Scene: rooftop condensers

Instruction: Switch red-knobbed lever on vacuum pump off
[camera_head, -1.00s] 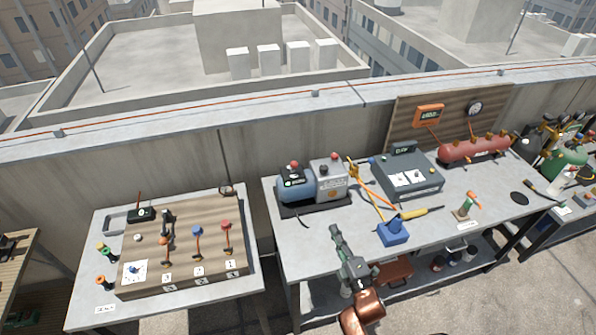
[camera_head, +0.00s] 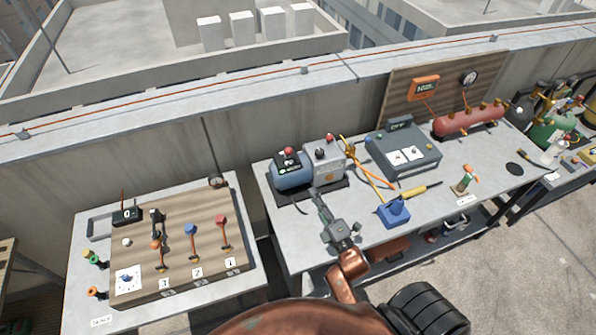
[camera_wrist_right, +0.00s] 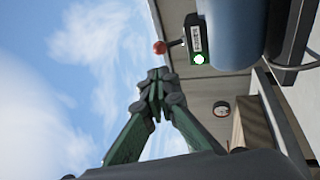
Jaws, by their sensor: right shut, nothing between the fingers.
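The vacuum pump (camera_head: 296,173) is a blue cylinder joined to a grey box on a dark base, on the middle table. A red-knobbed lever (camera_head: 288,152) stands on the small black box above the blue cylinder. In the right wrist view the red knob (camera_wrist_right: 159,47) sits on a short dark rod coming out of that box, beside a lit green lamp (camera_wrist_right: 199,58). My right gripper (camera_head: 316,194) is shut and empty in front of the pump. In the wrist view its fingertips (camera_wrist_right: 155,82) appear below the knob, apart from it. My left gripper is not in view.
Another red knob (camera_head: 329,138) tops the grey box. To the right are a blue block (camera_head: 394,214), a yellow-handled tool (camera_head: 418,191) and a dark grey console (camera_head: 405,150). A wooden lever board (camera_head: 190,255) stands on the left table. Bare tabletop lies before the pump.

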